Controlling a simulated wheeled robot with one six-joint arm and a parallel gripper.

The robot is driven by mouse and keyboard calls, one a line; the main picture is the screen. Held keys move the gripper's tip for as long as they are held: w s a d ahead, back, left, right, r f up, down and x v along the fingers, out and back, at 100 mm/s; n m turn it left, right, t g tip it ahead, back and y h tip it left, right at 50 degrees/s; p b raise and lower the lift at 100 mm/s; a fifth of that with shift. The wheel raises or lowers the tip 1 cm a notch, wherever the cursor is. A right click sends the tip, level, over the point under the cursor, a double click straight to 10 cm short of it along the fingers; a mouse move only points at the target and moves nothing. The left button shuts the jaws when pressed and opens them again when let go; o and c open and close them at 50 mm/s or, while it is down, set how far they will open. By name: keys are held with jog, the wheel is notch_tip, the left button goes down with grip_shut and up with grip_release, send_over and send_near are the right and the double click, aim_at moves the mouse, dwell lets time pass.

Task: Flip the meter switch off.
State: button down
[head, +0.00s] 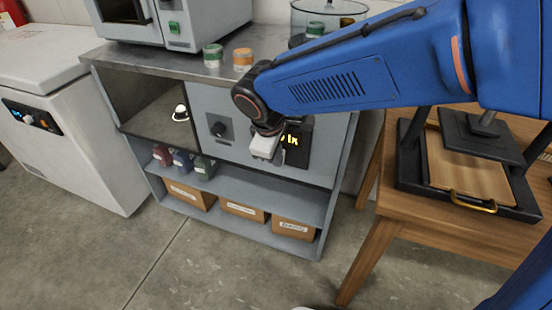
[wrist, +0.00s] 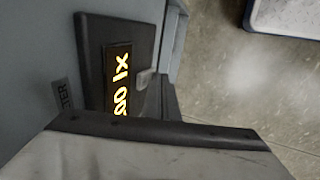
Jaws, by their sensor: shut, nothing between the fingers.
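The meter (head: 298,143) is a dark panel on the grey cabinet front, with a lit yellow display reading in lx. In the wrist view the meter (wrist: 92,40) shows its glowing display, partly cut off by my gripper. A small grey switch (wrist: 146,78) sits beside the display on the panel; I cannot tell its position. My gripper (head: 265,148) is shut and empty, just left of the display in the head view and close to the panel. In the wrist view my gripper (wrist: 165,108) covers the lower part, near the switch; contact cannot be told.
An open cubby (head: 150,105) holds a small white-topped object. Jars and labelled boxes fill the lower shelves. A wooden table (head: 440,235) with a press (head: 470,140) stands right; a white chest (head: 50,90) left.

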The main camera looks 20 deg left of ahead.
jog(key=shift+w+f, duration=0.15)
jog(key=shift+w, duration=0.1)
dwell(0.3)
jog(key=shift+r, duration=0.85)
